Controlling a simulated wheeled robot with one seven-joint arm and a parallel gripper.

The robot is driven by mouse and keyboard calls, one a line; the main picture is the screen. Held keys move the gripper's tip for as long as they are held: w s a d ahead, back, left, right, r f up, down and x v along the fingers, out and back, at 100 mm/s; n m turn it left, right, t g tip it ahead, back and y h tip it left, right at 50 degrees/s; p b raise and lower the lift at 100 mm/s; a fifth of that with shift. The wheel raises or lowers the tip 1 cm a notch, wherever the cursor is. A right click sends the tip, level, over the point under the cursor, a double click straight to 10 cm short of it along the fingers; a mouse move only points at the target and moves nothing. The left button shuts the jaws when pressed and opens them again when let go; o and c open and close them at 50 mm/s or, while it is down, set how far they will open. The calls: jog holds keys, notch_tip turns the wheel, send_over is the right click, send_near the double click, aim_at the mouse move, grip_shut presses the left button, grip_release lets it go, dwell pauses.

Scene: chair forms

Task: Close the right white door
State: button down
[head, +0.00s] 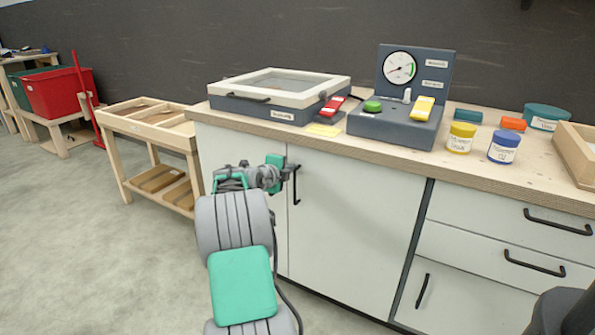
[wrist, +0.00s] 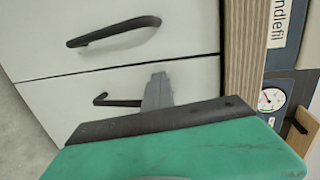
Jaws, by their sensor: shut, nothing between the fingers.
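The right white door (head: 355,225) is a flat panel under the wooden worktop in the head view. It looks about flush with the cabinet front, though a small gap cannot be ruled out. Its black vertical handle (head: 296,185) is at its left edge and also shows in the wrist view (wrist: 118,101), partly hidden by a finger. My gripper (head: 284,168) is shut and empty, just left of the handle's top. In the wrist view the grey fingertips (wrist: 158,88) lie over the door front; contact cannot be told. The left white door (head: 240,155) is partly hidden by my arm.
The worktop (head: 475,180) overhangs the doors and carries a glass-lidded box (head: 280,98) and a gauge unit (head: 395,125). Drawers (head: 490,255) with black handles are at right. A wooden cart (head: 150,125) stands at left. The floor at left is open.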

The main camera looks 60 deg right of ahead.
jog(key=shift+w+d+r, duration=0.2)
jog(key=shift+d+r, duration=0.05)
jog(key=shift+r, duration=0.5)
jog(key=w+a+f+v, duration=0.1)
jog(key=f+v, duration=0.2)
jog(key=v, duration=1.1)
jog(key=w+a+r+n+t+y+p, duration=0.1)
jog(key=w+a+r+n+y+p, duration=0.15)
jog(key=a+r+n+p, duration=0.5)
jog(key=w+a+r+n+t+y+p, duration=0.25)
jog(key=a+p, duration=0.25)
jog(key=a, duration=0.5)
jog(key=w+a+r+n+t+y+p, duration=0.1)
jog(key=a+r+n+y+p, duration=0.2)
jog(key=a+r+n+p, duration=0.35)
jog(key=s+a+r+n+y+p, duration=0.2)
jog(key=s+a+n+p, duration=0.2)
jog(key=a, duration=0.5)
jog(key=s+a+r+n+g+y+p, duration=0.1)
jog(key=s+a+r+n+y+p, duration=0.1)
jog(key=a+n+p, duration=0.4)
jog(key=s+a+r+n+g+y+p, duration=0.1)
jog(key=s+a+r+n+y+p, duration=0.1)
jog(key=s+a+n+p, duration=0.4)
jog(key=s+a+r+n, duration=0.1)
jog(key=a+n, duration=0.2)
jog(key=a, duration=0.4)
jog(key=shift+r+y, duration=0.3)
jog(key=shift+r, duration=0.05)
